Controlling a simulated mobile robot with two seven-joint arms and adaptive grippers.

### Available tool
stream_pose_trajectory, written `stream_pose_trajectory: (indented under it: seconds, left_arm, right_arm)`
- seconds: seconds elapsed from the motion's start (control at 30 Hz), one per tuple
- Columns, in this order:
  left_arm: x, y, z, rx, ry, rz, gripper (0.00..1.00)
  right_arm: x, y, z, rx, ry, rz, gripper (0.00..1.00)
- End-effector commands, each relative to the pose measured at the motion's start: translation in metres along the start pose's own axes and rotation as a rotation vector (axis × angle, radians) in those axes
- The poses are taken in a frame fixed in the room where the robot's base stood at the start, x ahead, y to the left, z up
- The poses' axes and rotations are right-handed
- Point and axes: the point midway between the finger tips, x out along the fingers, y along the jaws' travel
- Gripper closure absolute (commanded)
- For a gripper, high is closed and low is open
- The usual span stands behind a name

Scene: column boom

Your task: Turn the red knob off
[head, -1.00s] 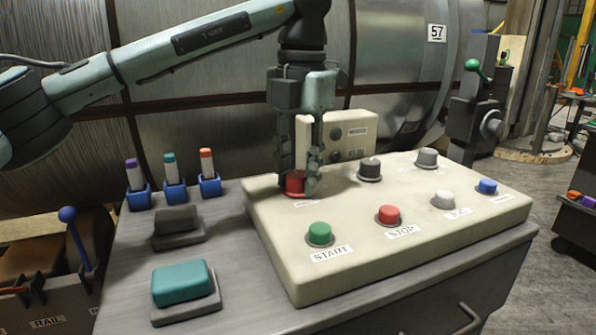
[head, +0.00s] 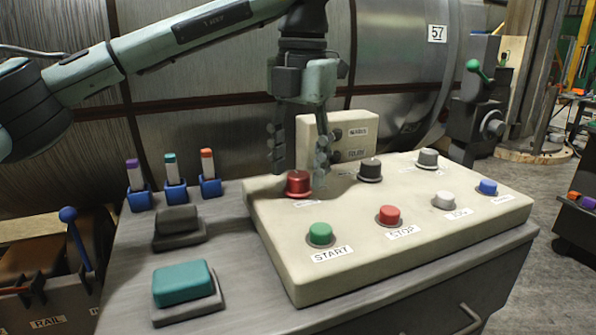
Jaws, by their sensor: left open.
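The red knob (head: 298,184) is a short metallic red cylinder at the back left of the cream control panel (head: 270,222). A small label sits in front of it, too small to read. My left gripper (head: 298,170) points down from above. Its two fingers are spread apart, with the fingertips at about the height of the knob's top or a little above. Nothing is held between them, and the knob shows clear below. My right gripper is not in the head view.
The panel also carries a black knob (head: 370,170), a grey knob (head: 428,159), a green START button (head: 320,234), a red STOP button (head: 388,215), and white (head: 443,201) and blue (head: 487,187) buttons. An upright label box (head: 345,138) stands behind. Pens in blue holders stand left.

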Motion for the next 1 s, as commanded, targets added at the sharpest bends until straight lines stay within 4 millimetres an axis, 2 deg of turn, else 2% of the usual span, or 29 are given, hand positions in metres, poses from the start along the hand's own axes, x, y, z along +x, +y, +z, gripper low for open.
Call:
stream_pose_trajectory:
  seconds: [0.3, 0.5, 0.67, 1.0]
  left_arm:
    - [-0.069, -0.001, 0.0, -0.001, -0.002, 0.001, 0.47]
    - [-0.097, 0.0, 0.0, 0.0, 0.001, 0.001, 0.47]
    - [-0.105, -0.001, -0.001, 0.001, 0.001, -0.001, 0.47]
    - [-0.105, -0.001, -0.001, 0.002, 0.002, -0.001, 0.47]
  right_arm:
    - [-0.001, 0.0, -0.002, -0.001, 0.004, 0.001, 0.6]
    - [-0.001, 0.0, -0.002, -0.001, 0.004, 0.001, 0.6]
    - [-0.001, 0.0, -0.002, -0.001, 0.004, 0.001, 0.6]
    - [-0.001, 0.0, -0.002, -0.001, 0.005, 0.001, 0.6]
